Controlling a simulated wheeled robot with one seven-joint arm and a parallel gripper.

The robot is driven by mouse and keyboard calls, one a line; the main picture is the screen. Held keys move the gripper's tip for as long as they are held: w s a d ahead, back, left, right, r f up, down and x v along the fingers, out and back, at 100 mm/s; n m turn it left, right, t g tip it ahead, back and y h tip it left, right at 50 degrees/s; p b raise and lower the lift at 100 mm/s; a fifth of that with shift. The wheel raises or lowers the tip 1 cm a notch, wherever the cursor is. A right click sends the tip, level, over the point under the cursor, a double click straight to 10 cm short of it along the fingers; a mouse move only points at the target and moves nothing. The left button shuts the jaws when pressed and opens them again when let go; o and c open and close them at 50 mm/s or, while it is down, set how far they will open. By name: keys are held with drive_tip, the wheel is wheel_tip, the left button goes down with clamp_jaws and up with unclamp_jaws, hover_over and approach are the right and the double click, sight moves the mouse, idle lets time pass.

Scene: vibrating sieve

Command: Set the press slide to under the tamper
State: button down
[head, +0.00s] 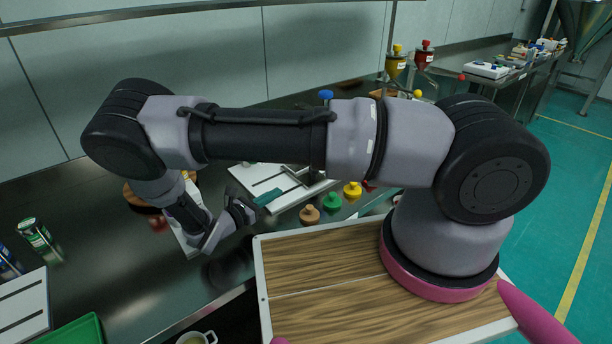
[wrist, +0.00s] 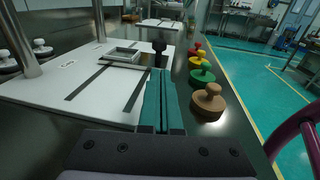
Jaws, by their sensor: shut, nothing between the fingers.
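The press is a white base plate (wrist: 85,95) with two dark rails, and in the head view it stands behind my arm (head: 262,178). A square grey frame (wrist: 123,54), which looks like the press slide, sits across the rails at the far part. A dark round-topped knob (wrist: 159,46) stands at its right side, just beyond my fingertips in the wrist view. I cannot tell whether they touch. My gripper (wrist: 161,72) has teal fingers, shut and empty, and shows beside the plate in the head view (head: 268,197). The tamper cannot be made out; my arm hides much of the press.
Brown (wrist: 209,101), green (wrist: 202,72), yellow (wrist: 196,58) and red knobbed stamps line the right side of the press, close to my gripper. Metal posts (wrist: 98,20) rise at the left.

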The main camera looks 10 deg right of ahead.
idle(0.3)
drive_tip(key=x, duration=1.4)
drive_tip(key=shift+w+d+r, duration=0.1)
